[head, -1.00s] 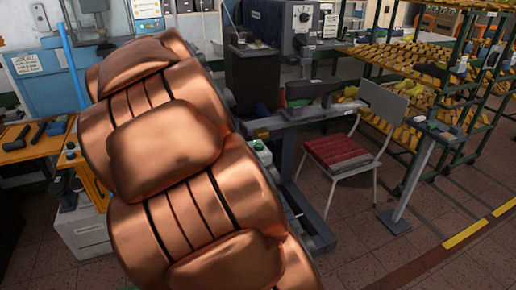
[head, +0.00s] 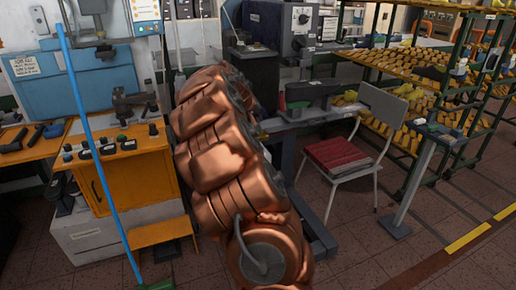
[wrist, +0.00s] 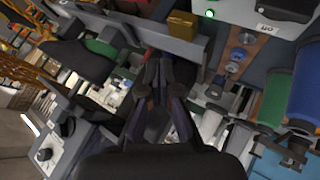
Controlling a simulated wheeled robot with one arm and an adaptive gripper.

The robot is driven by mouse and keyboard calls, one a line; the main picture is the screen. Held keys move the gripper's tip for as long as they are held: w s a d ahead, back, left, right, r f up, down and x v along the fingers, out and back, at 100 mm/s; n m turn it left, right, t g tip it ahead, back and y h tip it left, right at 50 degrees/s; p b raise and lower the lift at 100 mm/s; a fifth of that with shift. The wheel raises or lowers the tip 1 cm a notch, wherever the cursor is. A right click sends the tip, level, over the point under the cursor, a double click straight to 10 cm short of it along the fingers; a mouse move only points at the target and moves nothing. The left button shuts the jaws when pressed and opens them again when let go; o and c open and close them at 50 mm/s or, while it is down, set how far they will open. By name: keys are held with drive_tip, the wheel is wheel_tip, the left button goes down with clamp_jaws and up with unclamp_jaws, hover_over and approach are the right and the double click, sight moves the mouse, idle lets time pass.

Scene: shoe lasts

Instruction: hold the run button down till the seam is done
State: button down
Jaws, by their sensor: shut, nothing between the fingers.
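In the wrist view, my gripper (wrist: 163,72) points down over a machine with its dark fingers together and nothing between them. A small green lit button (wrist: 209,14) shows at the top of that view, up and right of the fingertips and apart from them. I cannot tell for sure that it is the run button. A white label (wrist: 268,28) with dark letters, seen upside down, is to its right. In the head view my arm hides my gripper and the button. No seam can be made out.
An orange cabinet (head: 135,185) with small knobs stands left of my arm, behind a thin blue pole (head: 95,150). Racks of yellow lasts (head: 410,75) fill the back right. The floor at the right front is clear.

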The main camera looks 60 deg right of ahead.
drive_tip(key=shift+f, duration=0.15)
wheel_tip(320, 180, down, 7)
drive_tip(key=shift+r+b, duration=0.1)
drive_tip(key=shift+b, duration=1.15)
drive_tip(key=shift+f+b, duration=0.35)
drive_tip(key=shift+f, duration=0.5)
drive_tip(key=shift+f, duration=0.15)
drive_tip(key=shift+f+b, duration=0.3)
drive_tip(key=shift+b, duration=0.1)
